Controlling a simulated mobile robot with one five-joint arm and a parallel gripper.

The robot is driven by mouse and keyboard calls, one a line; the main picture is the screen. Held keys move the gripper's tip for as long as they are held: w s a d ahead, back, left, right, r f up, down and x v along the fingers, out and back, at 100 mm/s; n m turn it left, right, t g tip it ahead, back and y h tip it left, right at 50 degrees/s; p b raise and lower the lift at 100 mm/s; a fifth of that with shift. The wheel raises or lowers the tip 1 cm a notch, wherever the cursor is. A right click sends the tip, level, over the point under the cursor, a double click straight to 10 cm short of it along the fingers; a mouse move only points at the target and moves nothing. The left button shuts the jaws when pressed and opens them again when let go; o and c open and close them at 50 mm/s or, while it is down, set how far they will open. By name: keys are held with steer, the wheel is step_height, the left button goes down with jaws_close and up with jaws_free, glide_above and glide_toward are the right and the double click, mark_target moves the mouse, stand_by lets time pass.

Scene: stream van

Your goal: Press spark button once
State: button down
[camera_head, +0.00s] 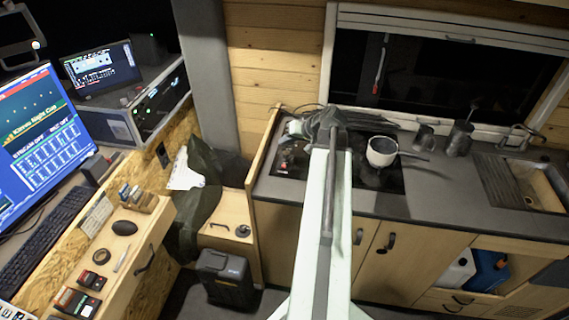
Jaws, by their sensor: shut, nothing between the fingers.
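A small dark panel with red marks (284,165) lies at the hob's left end, just below my gripper in the picture. The spark button may be among these marks, but it is too small to tell. I cannot tell whether my fingertips touch anything. My arm hides the middle of the hob.
A white pot (381,151) stands on the hob, right of my arm. Dark mugs (459,138) and a sink (535,187) are further right. A wooden divider (262,150) rises at the counter's left end. A desk with screens and a keyboard (45,235) is at the left.

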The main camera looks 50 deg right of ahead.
mark_target(285, 167)
step_height(285, 167, down, 9)
steer(key=b, duration=0.9)
steer(key=shift+r, duration=0.1)
stand_by(1.4)
steer(key=shift+s+f+b, duration=0.1)
steer(key=shift+f+b, duration=0.2)
steer(key=shift+f, duration=0.1)
steer(key=shift+f+b, duration=0.45)
stand_by(0.6)
stand_by(0.3)
steer(key=shift+r+p, duration=0.85)
